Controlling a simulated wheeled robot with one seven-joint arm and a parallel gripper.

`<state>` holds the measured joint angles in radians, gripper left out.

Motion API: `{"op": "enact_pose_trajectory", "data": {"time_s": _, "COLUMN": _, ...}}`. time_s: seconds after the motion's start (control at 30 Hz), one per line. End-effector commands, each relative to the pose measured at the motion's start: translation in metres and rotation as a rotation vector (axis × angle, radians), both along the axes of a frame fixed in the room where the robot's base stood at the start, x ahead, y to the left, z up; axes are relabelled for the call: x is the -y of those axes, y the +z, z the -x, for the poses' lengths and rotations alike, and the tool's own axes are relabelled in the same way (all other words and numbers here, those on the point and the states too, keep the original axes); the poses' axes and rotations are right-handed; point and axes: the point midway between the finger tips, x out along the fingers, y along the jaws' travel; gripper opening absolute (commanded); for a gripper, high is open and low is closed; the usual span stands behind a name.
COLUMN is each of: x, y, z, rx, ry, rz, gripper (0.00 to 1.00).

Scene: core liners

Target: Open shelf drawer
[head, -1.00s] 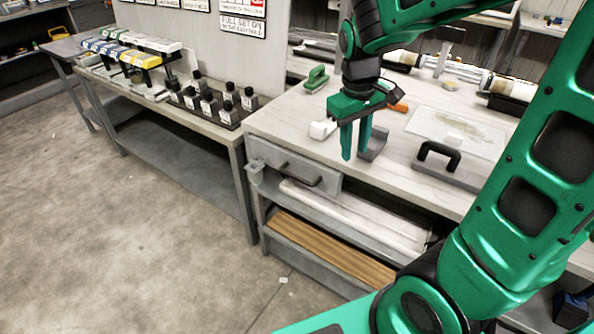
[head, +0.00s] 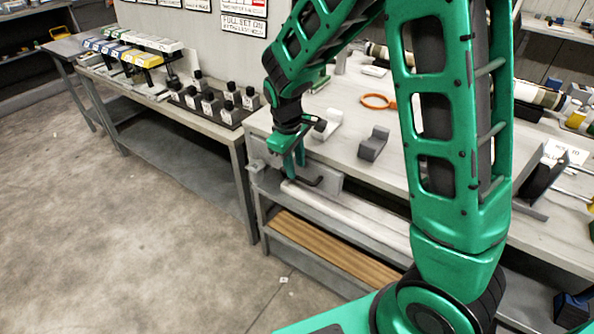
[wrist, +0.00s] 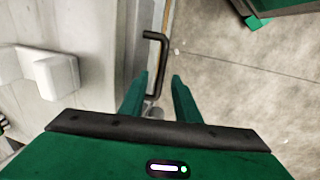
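The shelf drawer (head: 329,180) has a grey front under the worktop's left end and looks shut. Its black bar handle (head: 314,184) is partly hidden by my gripper in the head view. The handle also shows in the wrist view (wrist: 161,62), standing out from the drawer front. My gripper (head: 294,167) is at the drawer front with its green fingers pointing down. In the wrist view its fingers (wrist: 159,82) are apart with nothing held. The handle lies ahead, in line with the gap between them; I cannot tell whether they touch it.
The worktop (head: 345,165) above holds a white block (head: 327,124), a grey block (head: 373,143) and an orange ring (head: 378,101). Lower shelves hold a white roll (head: 345,217) and brown boards (head: 335,247). The floor (head: 130,230) in front is clear.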

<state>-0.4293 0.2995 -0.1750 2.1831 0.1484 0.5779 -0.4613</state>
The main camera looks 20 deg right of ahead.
Motion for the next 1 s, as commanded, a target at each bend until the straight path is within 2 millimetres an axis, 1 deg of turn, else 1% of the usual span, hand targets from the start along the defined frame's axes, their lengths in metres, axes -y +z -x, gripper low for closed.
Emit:
{"op": "enact_pose_trajectory", "data": {"time_s": 0.03, "x": 0.002, "y": -0.008, "z": 0.0, "rx": -0.004, "ry": -0.002, "rz": 0.001, "gripper": 0.29}}
{"op": "enact_pose_trajectory", "data": {"time_s": 0.1, "x": 0.003, "y": -0.016, "z": -0.001, "rx": -0.003, "ry": -0.001, "rz": 0.001, "gripper": 0.29}}
{"op": "enact_pose_trajectory", "data": {"time_s": 0.23, "x": 0.004, "y": -0.027, "z": -0.002, "rx": -0.002, "ry": 0.0, "rz": 0.0, "gripper": 0.29}}
{"op": "enact_pose_trajectory", "data": {"time_s": 0.4, "x": 0.005, "y": -0.031, "z": -0.003, "rx": 0.001, "ry": -0.001, "rz": -0.001, "gripper": 0.29}}
{"op": "enact_pose_trajectory", "data": {"time_s": 0.6, "x": 0.005, "y": -0.031, "z": -0.003, "rx": 0.001, "ry": -0.001, "rz": -0.001, "gripper": 0.29}}
{"op": "enact_pose_trajectory", "data": {"time_s": 0.63, "x": 0.005, "y": -0.031, "z": -0.003, "rx": 0.001, "ry": -0.001, "rz": -0.001, "gripper": 0.25}}
{"op": "enact_pose_trajectory", "data": {"time_s": 0.67, "x": 0.005, "y": -0.031, "z": -0.003, "rx": 0.001, "ry": -0.001, "rz": -0.001, "gripper": 0.17}}
{"op": "enact_pose_trajectory", "data": {"time_s": 0.7, "x": 0.005, "y": -0.031, "z": -0.003, "rx": 0.001, "ry": -0.001, "rz": -0.001, "gripper": 0.08}}
{"op": "enact_pose_trajectory", "data": {"time_s": 0.73, "x": 0.005, "y": -0.031, "z": -0.003, "rx": 0.0, "ry": -0.001, "rz": 0.0, "gripper": 0.01}}
{"op": "enact_pose_trajectory", "data": {"time_s": 0.87, "x": 0.006, "y": -0.031, "z": -0.003, "rx": 0.001, "ry": -0.002, "rz": 0.001, "gripper": 0.0}}
{"op": "enact_pose_trajectory", "data": {"time_s": 0.9, "x": 0.012, "y": -0.031, "z": -0.004, "rx": 0.002, "ry": -0.004, "rz": 0.001, "gripper": 0.0}}
{"op": "enact_pose_trajectory", "data": {"time_s": 1.0, "x": 0.007, "y": -0.031, "z": -0.002, "rx": 0.002, "ry": -0.003, "rz": 0.001, "gripper": 0.0}}
